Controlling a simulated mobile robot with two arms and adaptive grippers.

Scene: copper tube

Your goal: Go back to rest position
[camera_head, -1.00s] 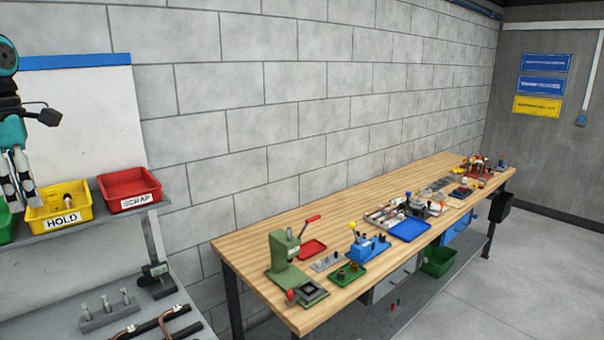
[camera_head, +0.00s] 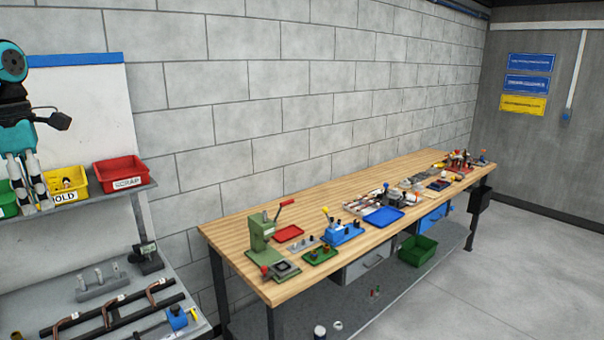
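My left gripper (camera_head: 31,208) hangs at the left edge, pointing down, with its two pale fingers apart and nothing seen between them. It is in front of the yellow HOLD bin (camera_head: 72,183), covering part of its label. Small items show inside that bin. The red SCRAP bin (camera_head: 120,174) stands to its right. Bent copper tubes (camera_head: 113,300) lie on dark bars on the lower bench. My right gripper is not in view.
A long wooden workbench (camera_head: 330,205) with a green press (camera_head: 262,233), trays and tools runs along the block wall. A grey block with pegs (camera_head: 100,284) and a dark gauge (camera_head: 146,258) stand on the left bench. The floor at the right is clear.

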